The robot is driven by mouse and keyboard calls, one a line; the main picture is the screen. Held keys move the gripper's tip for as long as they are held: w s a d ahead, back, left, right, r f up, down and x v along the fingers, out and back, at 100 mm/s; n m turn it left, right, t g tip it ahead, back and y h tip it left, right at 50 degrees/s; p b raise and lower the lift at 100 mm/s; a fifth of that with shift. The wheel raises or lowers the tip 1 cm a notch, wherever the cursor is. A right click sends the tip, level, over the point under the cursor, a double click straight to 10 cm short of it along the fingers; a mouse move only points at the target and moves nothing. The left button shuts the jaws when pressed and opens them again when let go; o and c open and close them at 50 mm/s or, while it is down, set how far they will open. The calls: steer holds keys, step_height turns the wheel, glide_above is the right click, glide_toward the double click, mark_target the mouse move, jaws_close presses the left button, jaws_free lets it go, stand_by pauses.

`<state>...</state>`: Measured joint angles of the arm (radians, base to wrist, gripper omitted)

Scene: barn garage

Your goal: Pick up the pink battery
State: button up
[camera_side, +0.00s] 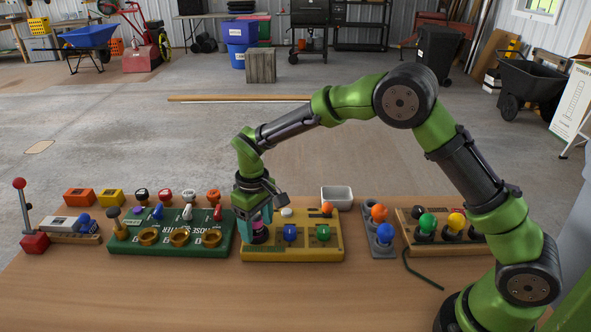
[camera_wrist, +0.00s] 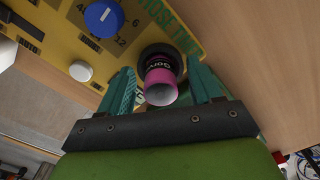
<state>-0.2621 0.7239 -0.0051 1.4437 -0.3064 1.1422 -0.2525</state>
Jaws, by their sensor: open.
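The pink battery (camera_wrist: 160,84) stands in a black round socket (camera_wrist: 160,54) on the yellow board (camera_wrist: 150,15), with its pale end toward the wrist camera. My gripper (camera_wrist: 162,78) is open, with one teal finger on each side of the battery. A gap shows at the left finger; contact at the right cannot be told. In the side view my gripper (camera_side: 256,224) points down over the left end of the yellow board (camera_side: 290,254), and its fingers mostly hide the battery.
Blue (camera_side: 290,233) and green (camera_side: 323,233) knobs stand on the yellow board, right of my gripper. A green board (camera_side: 170,244) with brass rings lies close on the left. The table front (camera_side: 200,300) is clear.

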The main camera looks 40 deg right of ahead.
jaws_close()
steer(key=shift+r, duration=0.15)
